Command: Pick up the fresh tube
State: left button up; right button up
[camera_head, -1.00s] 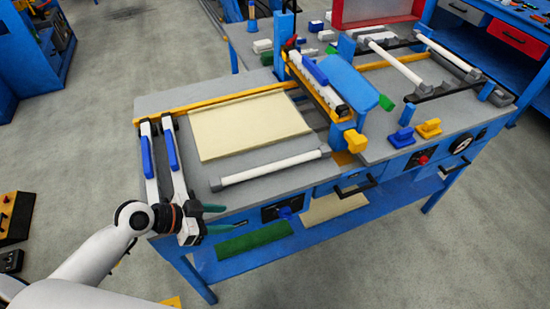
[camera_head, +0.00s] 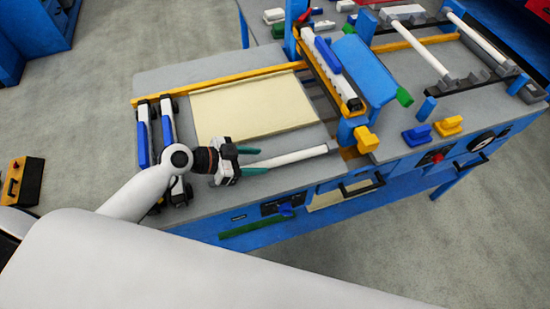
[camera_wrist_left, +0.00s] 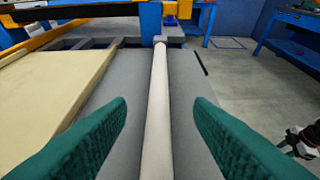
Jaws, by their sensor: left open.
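The fresh tube (camera_head: 290,158) is a long white rod lying along the front edge of the grey bench top, with a grey holder at its right end. In the left wrist view the tube (camera_wrist_left: 159,100) runs away from me between the fingers. My left gripper (camera_head: 250,160) has green fingers and is open at the tube's left end. In the left wrist view the fingers of my left gripper (camera_wrist_left: 158,140) stand apart on either side of the tube, with gaps on both sides. The tube's left end is hidden by the gripper.
A cream panel (camera_head: 255,105) lies behind the tube on the bench. Two blue and white clamp-like tools (camera_head: 143,140) stand at the left. A yellow and blue gantry (camera_head: 335,75) crosses the bench to the right. Two more white tubes (camera_head: 411,53) rest in holders at the far right.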

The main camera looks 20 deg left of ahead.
aim_at(269, 162)
pick_arm(q)
jog(key=shift+w+d+f, duration=0.2)
jog(key=shift+w+d, duration=0.05)
jog(key=shift+w, duration=0.05)
jog(key=p+x, duration=0.2)
jog(key=x, duration=0.1)
jog(key=shift+d+f, duration=0.1)
jog(key=shift+f, duration=0.1)
jog(key=shift+w+d+f, duration=0.25)
jog(key=shift+d+f, duration=0.1)
pick_arm(e)
jog(key=shift+w+d+r, duration=0.15)
jog(key=shift+w+r, duration=0.3)
jog(key=shift+r, duration=0.15)
jog(key=shift+w+d+r, duration=0.15)
jog(key=shift+w+r, duration=0.3)
jog(key=shift+r, duration=0.15)
pick_arm(q)
grip_shut()
pick_arm(e)
jog(key=shift+s, duration=0.25)
